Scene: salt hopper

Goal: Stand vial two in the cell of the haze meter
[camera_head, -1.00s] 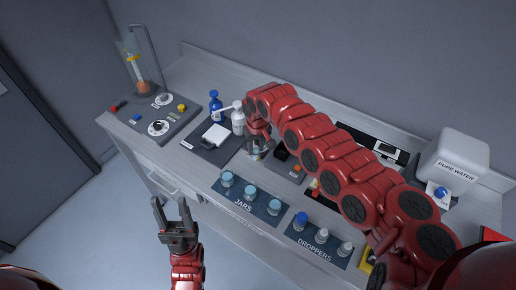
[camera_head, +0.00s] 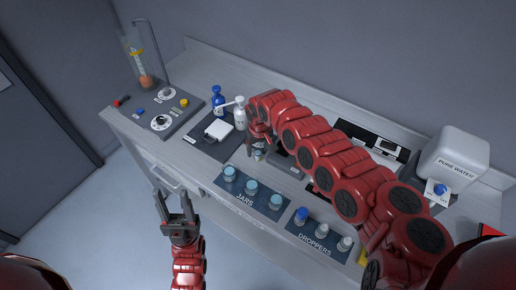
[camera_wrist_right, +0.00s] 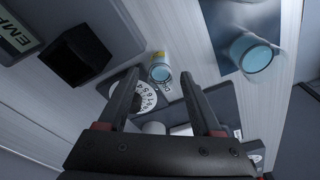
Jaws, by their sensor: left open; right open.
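My right gripper (camera_head: 258,154) is over the bench behind the jars, pointing down, open. In the right wrist view a small clear vial (camera_wrist_right: 160,71) with a yellow mark stands between and just beyond the fingertips, apart from both; its number is not legible. My left gripper (camera_head: 172,198) is open and empty in front of the bench. A device with a dark square block (camera_head: 285,159) sits right of the right gripper, partly behind my arm; a dark square opening (camera_wrist_right: 82,57) shows in the wrist view. I cannot tell whether this is the haze meter's cell.
Several jars (camera_head: 250,188) and droppers (camera_head: 321,229) stand on labelled mats along the front edge. A dark tray with a white scale (camera_head: 218,130) and bottles (camera_head: 218,100) is at left. The pure water tank (camera_head: 455,160) is at right. A numbered dial (camera_wrist_right: 146,97) lies near the vial.

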